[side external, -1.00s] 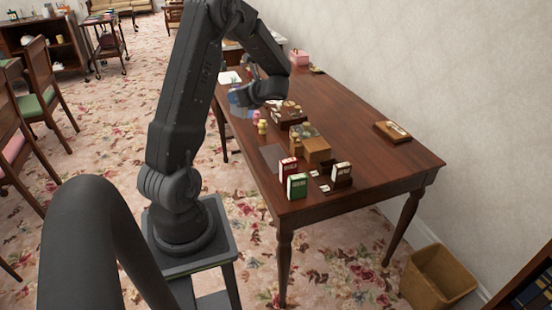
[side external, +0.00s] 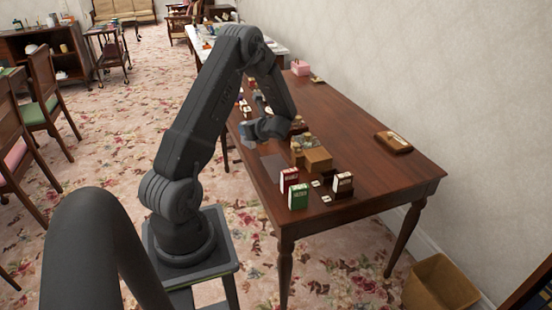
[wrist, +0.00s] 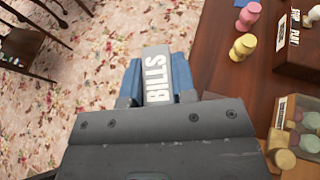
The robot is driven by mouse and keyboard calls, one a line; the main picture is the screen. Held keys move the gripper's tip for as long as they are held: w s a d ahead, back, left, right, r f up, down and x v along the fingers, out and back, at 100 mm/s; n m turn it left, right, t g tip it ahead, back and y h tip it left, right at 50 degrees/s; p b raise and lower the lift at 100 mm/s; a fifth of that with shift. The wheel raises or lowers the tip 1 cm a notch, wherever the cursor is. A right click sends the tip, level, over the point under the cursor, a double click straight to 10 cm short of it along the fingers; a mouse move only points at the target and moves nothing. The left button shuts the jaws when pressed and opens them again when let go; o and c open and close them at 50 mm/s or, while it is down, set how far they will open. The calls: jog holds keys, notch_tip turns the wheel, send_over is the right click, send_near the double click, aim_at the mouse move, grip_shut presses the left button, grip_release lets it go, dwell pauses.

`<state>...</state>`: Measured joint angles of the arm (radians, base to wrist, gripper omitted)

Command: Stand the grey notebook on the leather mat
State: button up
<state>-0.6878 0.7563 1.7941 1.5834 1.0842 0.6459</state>
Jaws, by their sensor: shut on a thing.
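A grey notebook with the white word BILLS on its edge (wrist: 156,78) is between the blue-padded fingers of my gripper (wrist: 157,88) in the wrist view. The gripper is shut on it. In the side view my gripper (side external: 257,131) is over the table's left long edge, close to the mat; the notebook is too small to make out there. The leather mat (side external: 271,167) looks like a flat dark sheet near that edge, behind the red book. The mat cannot be made out in the wrist view; floor carpet shows beyond the notebook.
A red book (side external: 288,178) and a green book (side external: 298,195) stand near the mat. A wooden block (side external: 318,158) and a pale-fronted item (side external: 343,182) are to the right. Pink (wrist: 248,16) and yellow (wrist: 242,47) pegs stand near the gripper. The table's right side is mostly clear.

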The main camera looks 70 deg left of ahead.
jog(key=shift+w+d+f, duration=0.3)
jog(key=shift+w+f, duration=1.25)
jog(key=shift+f, duration=0.1)
jog(key=shift+w+d+f, duration=0.3)
jog(key=shift+w+f, duration=1.3)
jog(key=shift+w+d+f, duration=0.3)
jog(key=shift+w+f, duration=1.25)
jog(key=shift+f, duration=0.1)
jog(key=shift+f, duration=0.1)
jog(key=o, duration=0.9)
jog(key=shift+o, duration=0.2)
